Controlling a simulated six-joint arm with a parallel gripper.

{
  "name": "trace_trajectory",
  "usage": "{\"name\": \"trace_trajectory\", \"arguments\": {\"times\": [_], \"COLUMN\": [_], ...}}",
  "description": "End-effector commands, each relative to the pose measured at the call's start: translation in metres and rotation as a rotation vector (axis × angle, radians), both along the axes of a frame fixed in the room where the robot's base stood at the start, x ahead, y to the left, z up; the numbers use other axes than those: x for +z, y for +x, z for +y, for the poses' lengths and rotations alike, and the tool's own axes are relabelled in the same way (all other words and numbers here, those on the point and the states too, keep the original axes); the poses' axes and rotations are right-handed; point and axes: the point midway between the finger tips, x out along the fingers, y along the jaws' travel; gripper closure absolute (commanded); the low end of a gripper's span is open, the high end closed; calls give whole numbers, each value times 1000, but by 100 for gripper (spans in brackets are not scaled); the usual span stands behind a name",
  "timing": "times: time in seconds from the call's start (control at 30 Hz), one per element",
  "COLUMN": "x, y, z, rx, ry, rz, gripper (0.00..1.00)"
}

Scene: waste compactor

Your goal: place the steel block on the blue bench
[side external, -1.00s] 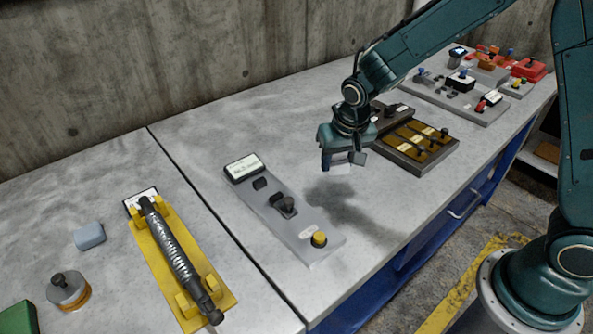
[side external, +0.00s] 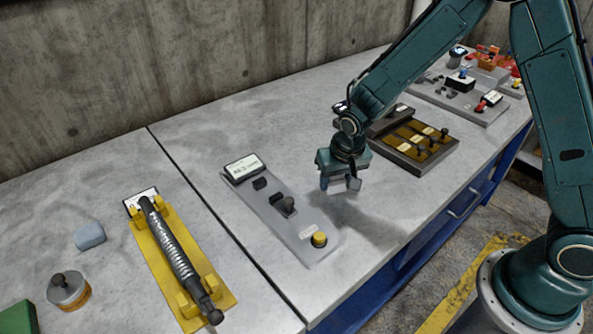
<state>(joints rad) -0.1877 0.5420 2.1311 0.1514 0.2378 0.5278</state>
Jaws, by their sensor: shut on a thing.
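My gripper (side external: 339,184) is shut on a small pale grey block, which looks like the steel block (side external: 339,188). The fingers cover much of it. The gripper points down and holds the block low over the blue bench (side external: 375,222), which has a grey worn top and blue sides. A soft shadow lies on the top just right of and below the gripper. I cannot tell whether the block touches the bench top.
A grey control panel (side external: 275,215) with a yellow button lies left of the gripper. A dark tray with brass strips (side external: 417,145) sits to the right. A yellow fixture (side external: 150,248), a blue-grey block (side external: 89,236) and a knobbed weight (side external: 68,291) are at the left.

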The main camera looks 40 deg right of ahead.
Motion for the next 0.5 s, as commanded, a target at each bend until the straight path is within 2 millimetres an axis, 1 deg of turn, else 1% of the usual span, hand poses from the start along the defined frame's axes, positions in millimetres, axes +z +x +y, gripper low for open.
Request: {"name": "trace_trajectory", "arguments": {"times": [0.33,0.37,0.4,0.47,0.5], "x": [-2,-3,-3,-3,-3], "y": [0,0,0,0,0], "z": [0,0,0,0,0], "rx": [0,0,0,0,0], "ry": [0,0,0,0,0], "rz": [-1,0,0,0,0], "gripper": [88,53,45,33,33]}}
